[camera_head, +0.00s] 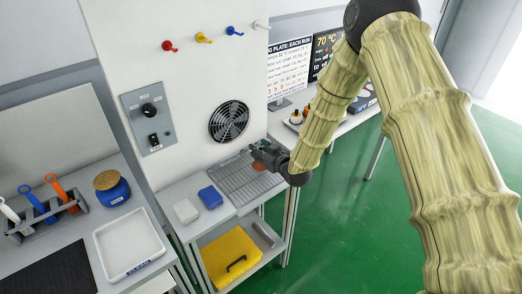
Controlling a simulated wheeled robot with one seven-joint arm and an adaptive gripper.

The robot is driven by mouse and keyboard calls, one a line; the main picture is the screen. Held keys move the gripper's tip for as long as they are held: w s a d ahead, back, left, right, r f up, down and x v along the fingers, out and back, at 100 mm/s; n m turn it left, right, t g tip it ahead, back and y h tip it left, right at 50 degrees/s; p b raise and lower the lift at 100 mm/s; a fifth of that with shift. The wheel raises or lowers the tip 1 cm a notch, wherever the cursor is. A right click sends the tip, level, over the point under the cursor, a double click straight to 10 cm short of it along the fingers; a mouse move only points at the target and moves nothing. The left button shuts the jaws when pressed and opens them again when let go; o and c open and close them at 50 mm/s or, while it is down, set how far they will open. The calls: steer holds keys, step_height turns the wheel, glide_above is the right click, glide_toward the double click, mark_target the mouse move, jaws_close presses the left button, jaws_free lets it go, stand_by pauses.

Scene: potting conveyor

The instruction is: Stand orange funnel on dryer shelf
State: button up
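A small orange piece, which looks like the orange funnel (259,166), shows just below the tip of my gripper (256,152). It is over or on the far right part of the grey slatted dryer shelf (232,187), which juts out under a round fan. Most of the funnel is hidden or too small to make out, so I cannot tell whether it stands on the shelf. My gripper points left from the end of my arm, close to the panel. Its fingers are too small and dark to show whether they are open or shut on the funnel.
A yellow case (230,257) lies on the lower shelf. A white tray (128,245), blue jar (112,190) and tool rack (46,214) stand on the left bench.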

steer(key=shift+r, duration=0.2)
steer(key=b+v, duration=0.4)
steer(key=v, duration=0.8)
steer(key=s+d+f+m+g+h, duration=0.2)
steer(key=s+d+f+g, duration=0.1)
steer(key=s+f, duration=0.65)
steer(key=s+d+f+m+g+h, duration=0.2)
steer(key=s+d+f+g, duration=0.15)
steer(key=s+f, duration=0.6)
steer(key=s+d+f+g+h, duration=0.1)
steer(key=s+f, duration=0.3)
steer(key=s, duration=0.4)
steer(key=s+d+f+m+g+h, duration=0.1)
steer(key=s+d+f+g, duration=0.2)
steer(key=s, duration=0.5)
steer(key=s+d+f+m+g+h, duration=0.1)
steer(key=s+d+f+g, duration=0.1)
steer(key=s+f, duration=0.4)
steer(key=s+d, duration=0.1)
steer(key=s, duration=0.2)
steer(key=shift+d, duration=0.25)
steer(key=shift+s, duration=0.1)
steer(key=shift+f, duration=0.1)
